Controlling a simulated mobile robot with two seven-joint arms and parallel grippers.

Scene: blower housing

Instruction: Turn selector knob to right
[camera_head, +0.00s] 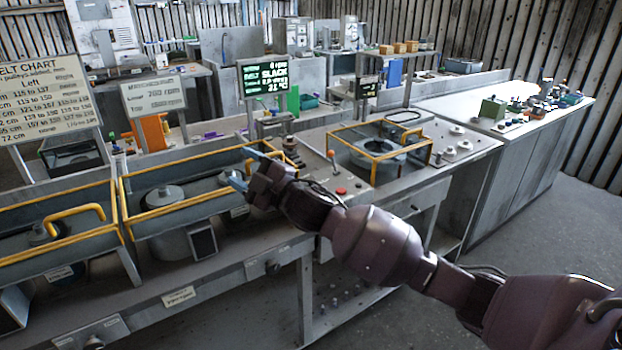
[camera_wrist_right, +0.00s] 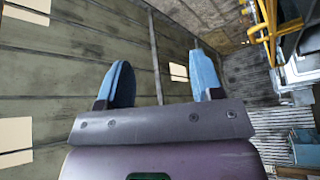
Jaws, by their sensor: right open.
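My right gripper (camera_head: 244,168) reaches in from the right, above the yellow-railed bench, with its two blue fingertips apart. In the right wrist view the fingers (camera_wrist_right: 160,78) are spread with nothing between them. A dark round knob (camera_head: 272,267) sits on the bench's front panel, below and apart from the gripper. Another dark knob (camera_head: 93,343) is on the front panel at the lower left. I cannot tell which is the selector knob or which way either points. No knob is clearly seen in the right wrist view. My left gripper is not in view.
Yellow rails (camera_head: 205,196) surround the bench's open bays, close to my right gripper. A lit display (camera_head: 264,76) stands behind it. The floor at right is clear.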

